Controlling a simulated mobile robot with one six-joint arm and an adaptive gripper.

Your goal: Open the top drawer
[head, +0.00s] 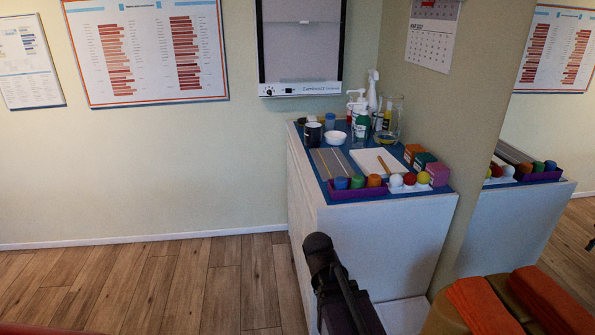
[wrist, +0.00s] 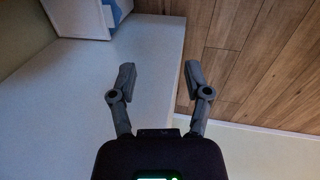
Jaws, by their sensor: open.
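A white cabinet (head: 385,245) with a blue top stands against the back wall, right of centre in the head view. Its left side shows as a narrow slanted strip, and no drawer front or handle can be made out there. In the wrist view a broad white surface (wrist: 65,105) fills the left, apparently the cabinet. A white box-like part with blue in it (wrist: 80,18) shows at that view's top left; I cannot tell whether it is a drawer. My gripper (wrist: 160,78) is open and empty, its fingers spread near the white surface's edge. In the head view my dark arm is in front of the cabinet.
The cabinet top holds a purple tray (head: 347,192) with coloured pots, bottles, a glass jar (head: 388,120) and small boxes. A mirror (head: 525,225) is at right, with orange rolls (head: 485,305) below. Wooden floor (head: 190,285) is clear at left.

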